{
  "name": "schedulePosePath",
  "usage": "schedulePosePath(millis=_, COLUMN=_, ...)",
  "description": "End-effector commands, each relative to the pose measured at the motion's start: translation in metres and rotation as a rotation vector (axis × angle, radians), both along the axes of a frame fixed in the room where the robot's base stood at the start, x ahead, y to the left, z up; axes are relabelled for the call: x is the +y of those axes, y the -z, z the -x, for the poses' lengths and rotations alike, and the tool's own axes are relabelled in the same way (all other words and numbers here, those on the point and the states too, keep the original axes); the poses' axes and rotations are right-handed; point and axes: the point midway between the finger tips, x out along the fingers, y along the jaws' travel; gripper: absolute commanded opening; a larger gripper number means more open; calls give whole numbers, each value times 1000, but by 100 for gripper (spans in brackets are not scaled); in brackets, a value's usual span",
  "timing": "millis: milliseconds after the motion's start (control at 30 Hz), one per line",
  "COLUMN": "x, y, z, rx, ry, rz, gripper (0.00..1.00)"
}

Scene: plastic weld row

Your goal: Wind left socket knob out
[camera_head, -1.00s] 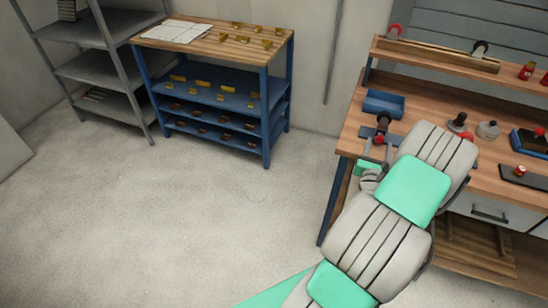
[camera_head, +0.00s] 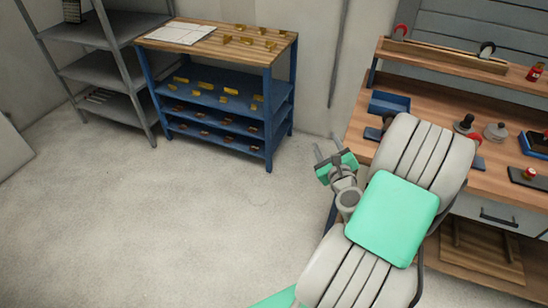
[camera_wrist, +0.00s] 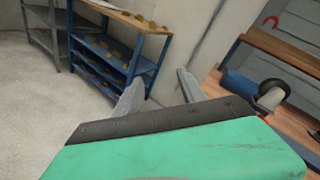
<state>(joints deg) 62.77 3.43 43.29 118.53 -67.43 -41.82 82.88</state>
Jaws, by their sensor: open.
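My gripper (camera_head: 326,143) is open and empty, off the left end of the workbench (camera_head: 366,150) in the head view. In the wrist view its two fingers (camera_wrist: 158,82) are spread, with the floor and blue rack beyond them. A dark fixture (camera_head: 373,133) on the bench's left end is mostly hidden by my arm in the head view. In the wrist view a dark disc with a grey cylinder (camera_wrist: 272,94) stands there, right of the fingers and apart from them. A bit of red shows below it. I cannot tell which part is the left socket knob.
A blue tray (camera_head: 389,103) lies behind the fixture. A black-and-red knob (camera_head: 465,124) and a grey lidded piece (camera_head: 496,132) stand farther right. A blue rack (camera_head: 222,101) and grey shelves (camera_head: 104,69) stand at the back left. The floor between is clear.

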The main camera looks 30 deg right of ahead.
Motion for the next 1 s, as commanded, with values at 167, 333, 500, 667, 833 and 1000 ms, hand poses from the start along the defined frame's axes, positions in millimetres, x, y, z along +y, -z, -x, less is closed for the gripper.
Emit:
schedulePosePath(millis=167, x=36, y=2, z=-19, rx=93, ry=-139, rz=130, gripper=48)
schedulePosePath(millis=333, x=77, y=6, z=-34, rx=193, ry=-300, rz=288, gripper=48)
schedulePosePath(millis=500, x=116, y=12, z=-41, rx=288, ry=-459, rz=451, gripper=48)
schedulePosePath(millis=667, x=143, y=18, z=-42, rx=355, ry=-578, rz=576, gripper=48)
schedulePosePath(millis=833, x=155, y=22, z=-40, rx=387, ry=-636, rz=637, gripper=48)
schedulePosePath(millis=1000, x=156, y=22, z=-40, rx=392, ry=-641, rz=643, gripper=48)
